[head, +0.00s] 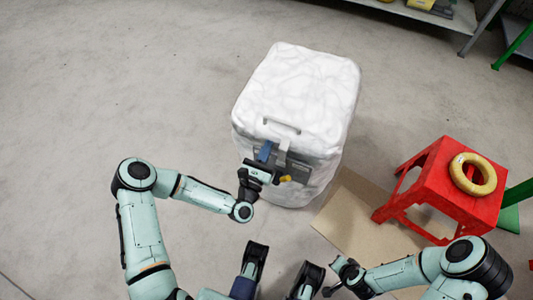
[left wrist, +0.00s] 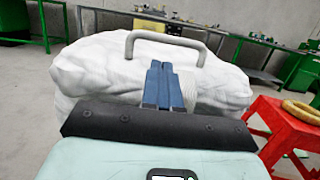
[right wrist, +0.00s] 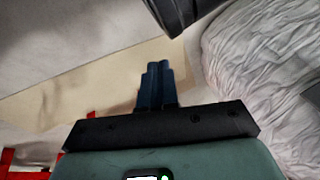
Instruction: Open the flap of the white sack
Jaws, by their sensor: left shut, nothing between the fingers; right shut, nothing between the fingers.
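The white sack (head: 300,90) is a bulky, block-shaped bag standing on the floor in the middle of the head view. A handle (left wrist: 200,45) arches over its top in the left wrist view, and it also shows in the head view (head: 281,126). A pale strap (head: 283,150) runs down the near side. My left gripper (head: 265,150) is shut with empty blue fingers at that near side, close beside the strap. In the left wrist view its fingertips (left wrist: 160,66) overlap the sack below the handle; contact is unclear. My right gripper (right wrist: 158,66) is shut and empty, away from the sack.
A red stool (head: 435,172) with a yellow ring (head: 472,174) on it stands right of the sack. A flat tan sheet (head: 350,218) lies on the floor between them. A shelf (head: 430,14) is at the back right. The floor left of the sack is clear.

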